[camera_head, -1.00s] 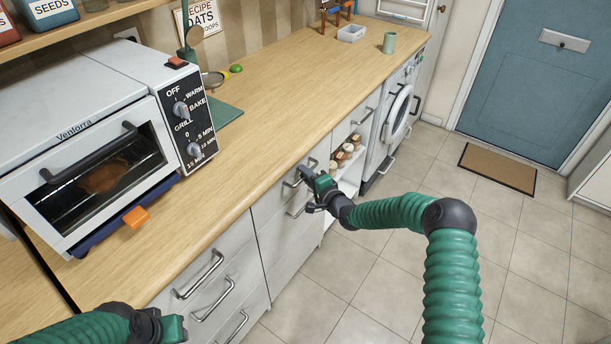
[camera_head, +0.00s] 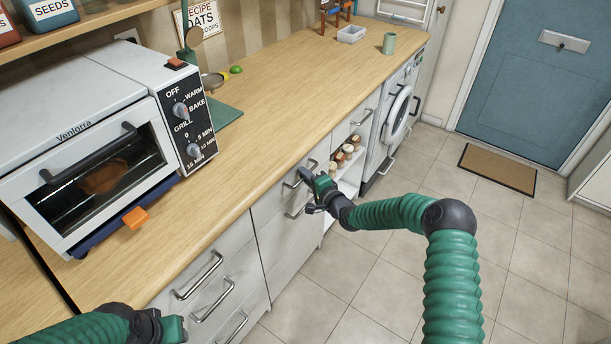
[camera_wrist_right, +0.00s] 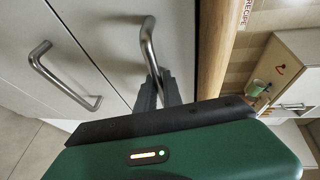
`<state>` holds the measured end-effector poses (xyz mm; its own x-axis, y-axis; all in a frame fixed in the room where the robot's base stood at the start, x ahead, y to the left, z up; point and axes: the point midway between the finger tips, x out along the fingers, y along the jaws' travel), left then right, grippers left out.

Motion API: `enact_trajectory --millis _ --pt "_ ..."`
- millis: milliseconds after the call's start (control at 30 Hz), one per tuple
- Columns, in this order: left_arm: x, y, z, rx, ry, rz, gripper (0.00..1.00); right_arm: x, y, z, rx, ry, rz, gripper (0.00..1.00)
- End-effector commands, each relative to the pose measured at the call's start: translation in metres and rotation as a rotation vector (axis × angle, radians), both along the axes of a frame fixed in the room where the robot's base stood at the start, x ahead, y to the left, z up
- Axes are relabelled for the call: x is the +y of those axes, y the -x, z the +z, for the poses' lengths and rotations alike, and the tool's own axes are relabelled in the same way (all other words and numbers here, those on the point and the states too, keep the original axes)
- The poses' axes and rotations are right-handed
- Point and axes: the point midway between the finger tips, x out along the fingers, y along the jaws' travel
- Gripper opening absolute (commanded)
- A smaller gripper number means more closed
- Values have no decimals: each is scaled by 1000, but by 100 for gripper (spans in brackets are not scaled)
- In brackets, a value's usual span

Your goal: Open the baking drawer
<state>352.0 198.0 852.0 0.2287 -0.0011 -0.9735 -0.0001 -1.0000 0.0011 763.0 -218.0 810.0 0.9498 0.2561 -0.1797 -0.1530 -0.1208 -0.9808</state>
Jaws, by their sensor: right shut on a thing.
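My right gripper (camera_head: 304,174) is at the top drawer of the middle white cabinet. It is shut on that drawer's metal bar handle (camera_head: 290,183). In the right wrist view the curved handle (camera_wrist_right: 148,42) runs down between the grey fingers (camera_wrist_right: 156,92). The top drawer front (camera_head: 268,208) looks flush with the cabinet. A second bar handle (camera_head: 297,211) is just below; it also shows in the right wrist view (camera_wrist_right: 60,80). My left gripper (camera_head: 172,329) is at the lower left, and its fingers cannot be made out. No label is readable on the drawers.
The wooden worktop (camera_head: 270,135) runs above the drawers. A toaster oven (camera_head: 100,150) stands on it at left. More drawers with bar handles (camera_head: 198,276) are at lower left. Jars (camera_head: 346,153) sit on an open shelf, beside a washing machine (camera_head: 397,115). The tiled floor (camera_head: 400,270) is clear.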

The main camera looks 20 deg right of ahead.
Motion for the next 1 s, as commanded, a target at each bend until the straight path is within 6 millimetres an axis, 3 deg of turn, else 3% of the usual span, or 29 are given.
enact_trajectory --millis 767,1000 --pt "0 0 0 0 0 0 36 -3 0 -2 4 2 -4 0" --pt "0 0 3 0 0 0 36 -10 9 -2 8 1 -6 0"
